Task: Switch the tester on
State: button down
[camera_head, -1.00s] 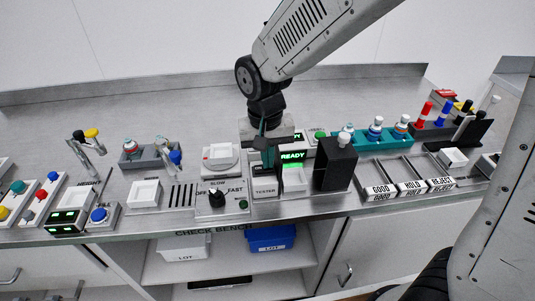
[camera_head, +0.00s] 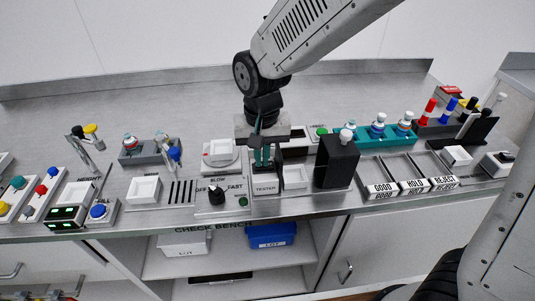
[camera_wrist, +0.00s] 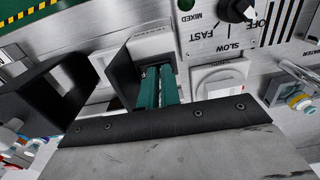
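The tester (camera_head: 265,189) stands mid-bench, with its name on a front label, a white tray (camera_head: 294,177) and a dark display (camera_head: 294,151). No lit text shows on the display. My gripper (camera_head: 262,162) points down over the tester's left part, behind the label. In the wrist view its green fingers (camera_wrist: 157,88) lie close side by side, with only a narrow gap, and reach into a dark, open-sided housing (camera_wrist: 122,76). The fingertips and any switch under them are hidden, so I cannot tell if they touch. Nothing held is visible.
A black box-shaped hood (camera_head: 337,160) stands close to the right of my gripper. A speed dial (camera_head: 216,194) and a round white-topped unit (camera_head: 219,154) are to its left. GOOD, HOLD and REJECT trays (camera_head: 413,187) lie farther right. The bench behind is largely clear.

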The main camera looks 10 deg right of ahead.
notch_tip(320, 180, up, 14)
dwell(0.7)
jog(key=shift+w+a+r, duration=0.1)
jog(key=shift+a, duration=0.15)
notch_tip(320, 180, down, 14)
jog(key=shift+a+f, duration=0.1)
dwell(0.6)
